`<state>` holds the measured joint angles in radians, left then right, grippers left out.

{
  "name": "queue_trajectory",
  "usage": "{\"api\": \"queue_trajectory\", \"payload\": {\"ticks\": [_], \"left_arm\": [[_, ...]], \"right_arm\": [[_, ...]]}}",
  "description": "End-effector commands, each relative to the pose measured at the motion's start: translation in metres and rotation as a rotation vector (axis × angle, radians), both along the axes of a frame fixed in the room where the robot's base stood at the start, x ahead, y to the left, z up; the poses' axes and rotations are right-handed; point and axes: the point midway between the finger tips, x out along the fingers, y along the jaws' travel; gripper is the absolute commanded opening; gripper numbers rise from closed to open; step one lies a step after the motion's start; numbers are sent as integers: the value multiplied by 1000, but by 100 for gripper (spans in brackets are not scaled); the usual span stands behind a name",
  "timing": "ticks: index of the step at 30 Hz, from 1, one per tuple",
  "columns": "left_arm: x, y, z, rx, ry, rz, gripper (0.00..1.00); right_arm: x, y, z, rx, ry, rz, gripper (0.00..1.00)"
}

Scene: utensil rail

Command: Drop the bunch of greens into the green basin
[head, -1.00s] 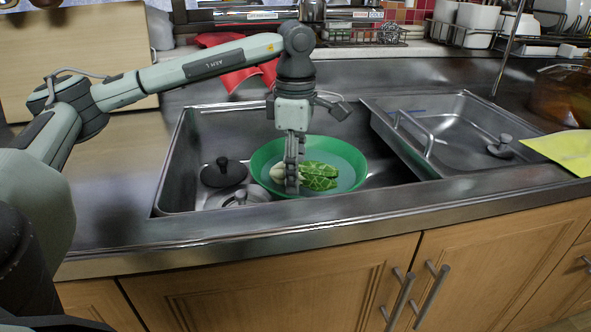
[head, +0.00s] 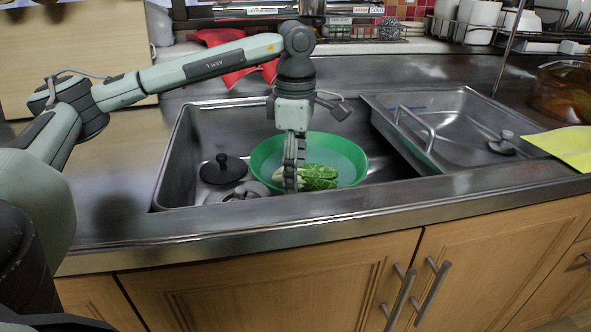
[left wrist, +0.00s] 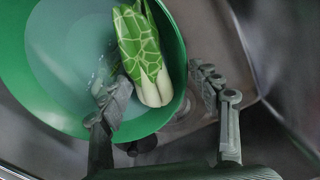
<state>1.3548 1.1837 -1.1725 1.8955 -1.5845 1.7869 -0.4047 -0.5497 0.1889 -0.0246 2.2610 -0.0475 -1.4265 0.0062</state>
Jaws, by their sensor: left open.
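The green basin (head: 355,165) sits in the left bowl of the sink. The bunch of greens (head: 322,176), with white stems and patterned green leaves, lies inside the basin; the greens (left wrist: 142,50) also show in the left wrist view, against the basin wall (left wrist: 25,85). My left gripper (head: 290,188) points down over the front of the basin, at the stem end of the greens. In the left wrist view its two fingers (left wrist: 160,88) are spread apart, with the stem ends between or just beyond them and no clear contact. My right gripper is not in view.
A dark-knobbed lid (head: 223,170) lies left of the basin in the sink (head: 185,150). A metal tray (head: 455,125) with a handle sits at the right. A yellow cloth (head: 565,147) lies on the right counter. A red cloth (head: 225,70) is behind my arm.

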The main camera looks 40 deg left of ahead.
Motion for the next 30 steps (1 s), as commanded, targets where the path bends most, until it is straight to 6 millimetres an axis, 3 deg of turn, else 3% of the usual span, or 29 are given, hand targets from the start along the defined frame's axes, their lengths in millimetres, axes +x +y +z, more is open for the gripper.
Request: {"api": "queue_trajectory", "payload": {"ticks": [6,10,21,24,30], "left_arm": [[0,0,6,0,-1,0,62],[1,0,20,0,-4,0,62],[1,-1,105,0,-4,-1,62],[1,0,122,0,-3,-1,62],[1,0,132,0,-1,-1,62]], "right_arm": [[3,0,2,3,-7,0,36],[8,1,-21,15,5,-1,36],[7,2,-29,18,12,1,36],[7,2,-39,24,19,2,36],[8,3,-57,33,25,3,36]]}}
